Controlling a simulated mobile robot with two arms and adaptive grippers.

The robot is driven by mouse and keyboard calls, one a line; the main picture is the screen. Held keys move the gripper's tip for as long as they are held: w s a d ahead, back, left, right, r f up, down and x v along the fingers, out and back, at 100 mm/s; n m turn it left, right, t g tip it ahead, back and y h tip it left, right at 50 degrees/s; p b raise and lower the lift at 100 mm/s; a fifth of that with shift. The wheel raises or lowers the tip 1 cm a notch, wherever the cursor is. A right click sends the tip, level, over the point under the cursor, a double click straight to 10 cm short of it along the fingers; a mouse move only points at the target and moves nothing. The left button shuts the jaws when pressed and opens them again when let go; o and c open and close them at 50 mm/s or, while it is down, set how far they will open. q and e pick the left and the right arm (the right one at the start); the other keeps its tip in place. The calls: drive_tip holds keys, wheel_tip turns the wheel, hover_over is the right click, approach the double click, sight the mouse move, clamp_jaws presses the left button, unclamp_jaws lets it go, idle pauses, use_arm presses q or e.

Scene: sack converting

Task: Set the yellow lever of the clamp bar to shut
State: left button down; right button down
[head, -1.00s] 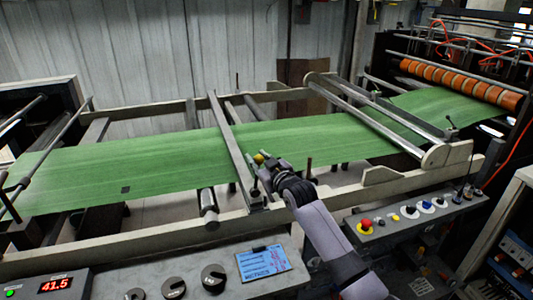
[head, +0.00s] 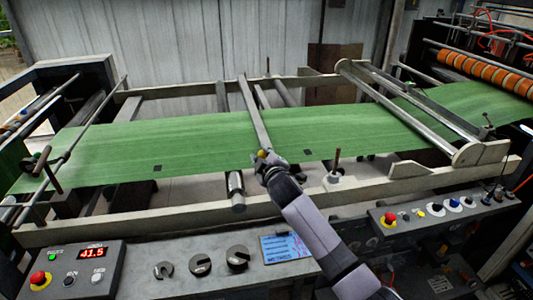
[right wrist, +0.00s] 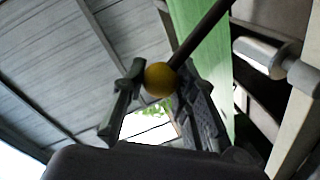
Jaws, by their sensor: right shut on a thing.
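The clamp bar (head: 255,112) lies across the green web (head: 200,140), and its near end is hidden behind my right gripper. The yellow knob (head: 262,153) of its lever shows at the tip of my right gripper (head: 264,160). In the right wrist view the yellow knob (right wrist: 160,78) sits between the two fingers of the right gripper (right wrist: 158,88), which are shut on it. The dark lever rod (right wrist: 205,32) runs up and right from the knob. Whether the bar presses on the web cannot be told. My left gripper is out of view.
A second panel with a red button (head: 388,218) is at the right. A post (head: 337,160) stands right of my gripper. Orange rollers (head: 485,70) are at the far right.

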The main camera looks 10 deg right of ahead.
drive_tip(key=shift+a+f, duration=0.15)
drive_tip(key=shift+a, duration=0.05)
idle(0.3)
drive_tip(key=c, duration=1.3)
unclamp_jaws()
drive_tip(key=shift+s, duration=0.1)
drive_tip(key=s, duration=0.4)
drive_tip(key=s+d+r, duration=0.1)
drive_tip(key=s, duration=0.2)
drive_tip(key=s+r, duration=0.1)
drive_tip(key=s, duration=0.3)
drive_tip(key=shift+s+d+r, duration=0.1)
drive_tip(key=shift+s+d, duration=0.1)
drive_tip(key=shift+s, duration=0.1)
